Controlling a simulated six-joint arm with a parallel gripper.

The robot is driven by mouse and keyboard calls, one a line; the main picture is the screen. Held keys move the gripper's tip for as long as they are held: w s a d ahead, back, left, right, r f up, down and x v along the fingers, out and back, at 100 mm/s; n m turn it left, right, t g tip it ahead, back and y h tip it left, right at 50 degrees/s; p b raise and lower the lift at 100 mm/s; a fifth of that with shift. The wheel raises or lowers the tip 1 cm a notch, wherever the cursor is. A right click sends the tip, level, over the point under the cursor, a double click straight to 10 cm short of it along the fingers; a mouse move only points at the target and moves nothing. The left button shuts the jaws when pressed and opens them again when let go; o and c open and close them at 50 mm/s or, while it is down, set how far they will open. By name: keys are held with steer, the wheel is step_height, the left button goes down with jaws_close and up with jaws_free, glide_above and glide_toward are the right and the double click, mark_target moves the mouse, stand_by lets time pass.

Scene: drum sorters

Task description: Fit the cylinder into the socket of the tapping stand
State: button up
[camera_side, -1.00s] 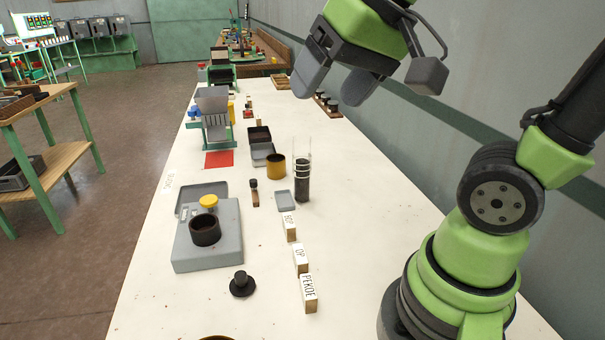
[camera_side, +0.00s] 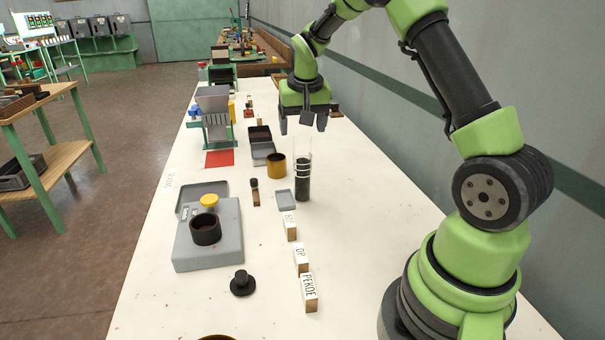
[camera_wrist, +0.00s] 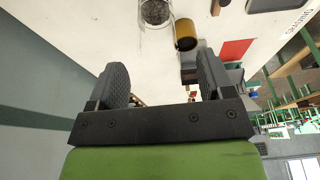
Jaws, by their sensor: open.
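A clear glass cylinder (camera_side: 303,180) with dark granules in its lower part stands upright on the white table. It also shows at the top edge of the wrist view (camera_wrist: 155,14), partly cut off. The grey tapping stand (camera_side: 218,252) sits nearer the camera on the left. Its socket (camera_side: 206,230) is a dark round ring with an open top, and nothing shows in it. My gripper (camera_side: 304,125) points down above the table, beyond and higher than the cylinder. In the wrist view my gripper (camera_wrist: 163,75) has its fingers apart with nothing between them.
An ochre cup (camera_side: 276,166) stands close left of the cylinder, and a small grey square pad (camera_side: 285,200) lies before it. Lettered blocks (camera_side: 301,258) line the middle. A black knob (camera_side: 242,284) is near the stand. The table's right side is mostly clear.

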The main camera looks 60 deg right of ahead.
mark_target(302, 146)
steer(key=shift+s+x, duration=0.2)
steer(key=shift+x, duration=2.95)
jaws_close()
steer(key=shift+r, duration=0.1)
